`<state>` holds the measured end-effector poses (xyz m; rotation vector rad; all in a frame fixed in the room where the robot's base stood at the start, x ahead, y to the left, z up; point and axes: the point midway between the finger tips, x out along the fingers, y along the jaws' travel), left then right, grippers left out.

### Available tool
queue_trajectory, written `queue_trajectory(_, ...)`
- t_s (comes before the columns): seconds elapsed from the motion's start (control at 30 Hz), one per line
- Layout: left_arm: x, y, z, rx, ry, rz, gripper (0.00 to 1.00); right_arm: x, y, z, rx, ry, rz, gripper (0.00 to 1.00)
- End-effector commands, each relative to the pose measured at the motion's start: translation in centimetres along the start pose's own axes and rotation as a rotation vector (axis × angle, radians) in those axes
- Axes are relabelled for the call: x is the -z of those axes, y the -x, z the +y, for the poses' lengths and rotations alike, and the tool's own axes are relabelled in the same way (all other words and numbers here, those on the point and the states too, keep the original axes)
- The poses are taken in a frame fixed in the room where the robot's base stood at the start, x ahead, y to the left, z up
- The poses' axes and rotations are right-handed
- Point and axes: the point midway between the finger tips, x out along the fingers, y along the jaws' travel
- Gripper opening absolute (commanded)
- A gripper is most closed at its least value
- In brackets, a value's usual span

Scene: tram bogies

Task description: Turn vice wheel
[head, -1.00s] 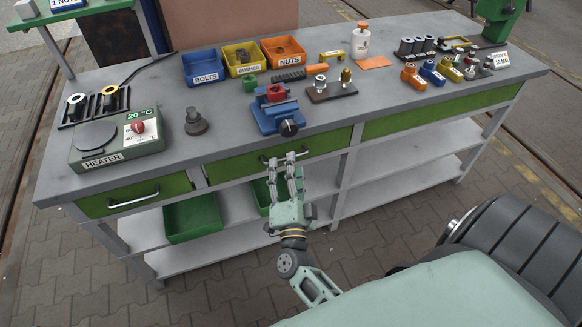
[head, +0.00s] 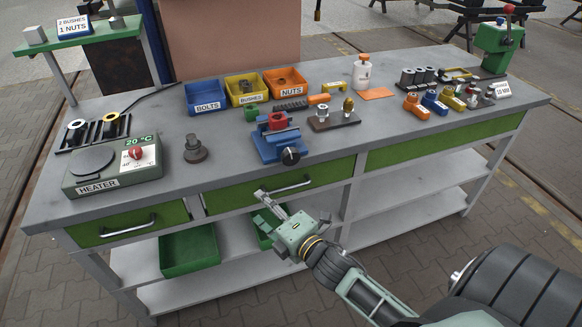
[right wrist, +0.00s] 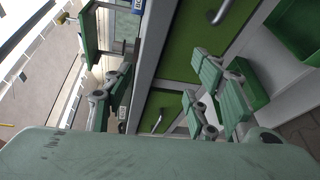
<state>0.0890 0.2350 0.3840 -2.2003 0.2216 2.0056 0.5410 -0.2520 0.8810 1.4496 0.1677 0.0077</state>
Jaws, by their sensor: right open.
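The blue vice (head: 272,148) stands near the front edge of the workbench, with a red block (head: 277,121) at its top. Its dark round wheel (head: 290,156) faces the front, and nothing touches it. My right gripper (head: 266,205) is open and empty. It is in front of the bench, below and left of the wheel, by a green drawer with a silver handle. In the right wrist view its fingers stand wide apart (right wrist: 150,75) with green drawer fronts behind them; the vice does not show there. My left gripper is not in view.
The heater (head: 112,172) sits at the bench's left. A dark round-based piece (head: 195,150) stands left of the vice. Bins for bolts (head: 206,97), bushes (head: 246,89) and nuts (head: 286,83) are behind. A small fitting stand (head: 333,120) is right of the vice. Green bins lie below.

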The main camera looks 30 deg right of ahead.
Motion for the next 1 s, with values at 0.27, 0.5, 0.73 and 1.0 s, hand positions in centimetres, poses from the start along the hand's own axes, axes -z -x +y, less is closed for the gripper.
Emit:
queue_trajectory(0.27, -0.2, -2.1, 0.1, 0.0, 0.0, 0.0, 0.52, -7.6, 2.1, 1.9, 0.145, 1.074, -0.228, 0.52)
queue_trajectory(0.5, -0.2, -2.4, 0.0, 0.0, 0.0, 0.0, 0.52, -10.1, 3.1, 4.5, 0.19, 1.377, -0.34, 0.52)
queue_trajectory(0.73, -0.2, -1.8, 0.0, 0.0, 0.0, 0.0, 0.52, -11.1, 0.6, 5.0, 0.191, 1.383, -0.345, 0.52)
queue_trajectory(1.0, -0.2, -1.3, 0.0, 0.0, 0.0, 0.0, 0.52, -12.4, -3.0, 5.0, 0.192, 1.38, -0.342, 0.52)
